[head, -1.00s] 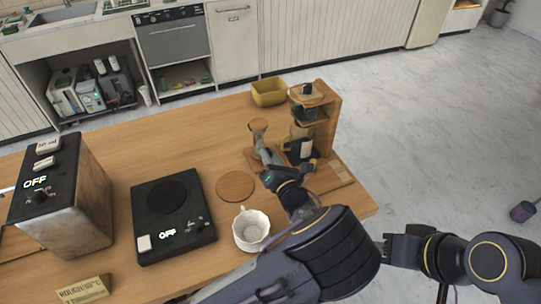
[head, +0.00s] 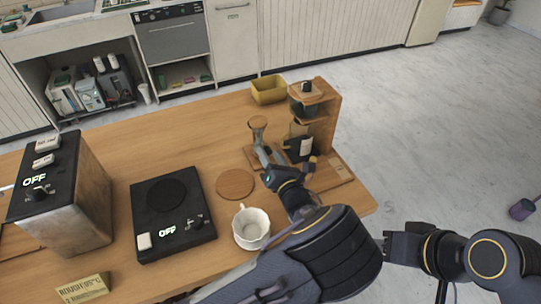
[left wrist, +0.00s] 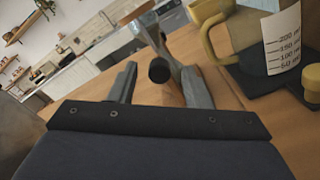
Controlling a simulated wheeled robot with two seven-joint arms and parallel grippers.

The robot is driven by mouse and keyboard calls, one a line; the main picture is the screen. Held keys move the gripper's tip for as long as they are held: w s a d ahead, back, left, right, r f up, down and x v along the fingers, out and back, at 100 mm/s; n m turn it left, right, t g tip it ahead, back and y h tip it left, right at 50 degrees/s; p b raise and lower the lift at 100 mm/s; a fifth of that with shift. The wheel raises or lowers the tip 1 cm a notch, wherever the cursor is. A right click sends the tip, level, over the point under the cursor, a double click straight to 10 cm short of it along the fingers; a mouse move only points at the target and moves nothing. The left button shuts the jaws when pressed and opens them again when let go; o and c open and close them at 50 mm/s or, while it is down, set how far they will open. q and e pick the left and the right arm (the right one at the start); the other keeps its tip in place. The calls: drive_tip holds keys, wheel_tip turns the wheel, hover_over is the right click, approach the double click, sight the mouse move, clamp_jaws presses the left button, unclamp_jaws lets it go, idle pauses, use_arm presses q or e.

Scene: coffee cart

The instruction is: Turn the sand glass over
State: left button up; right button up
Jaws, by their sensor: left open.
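The sand glass (head: 258,124) stands upright on the table in the head view, with a round wooden top and a narrow clear waist. My left gripper (head: 264,156) is low in front of it, its jaws open. In the left wrist view, the open fingers (left wrist: 157,84) point toward a clear, narrow-waisted shape that looks like the sand glass (left wrist: 155,35). A dark round end shows between the fingertips. I cannot tell whether a finger touches the glass. Part of my right arm shows at the right, with its gripper end (head: 402,247) unclear.
A wooden coffee stand (head: 322,115) with a glass jug (head: 300,145) is close right of my left gripper. A yellow bin (head: 269,90) is behind.

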use_arm(q)
drive_tip(key=b+v, duration=0.1)
drive_tip(key=v, duration=0.6)
drive_tip(key=shift+s, duration=0.15)
idle(0.4)
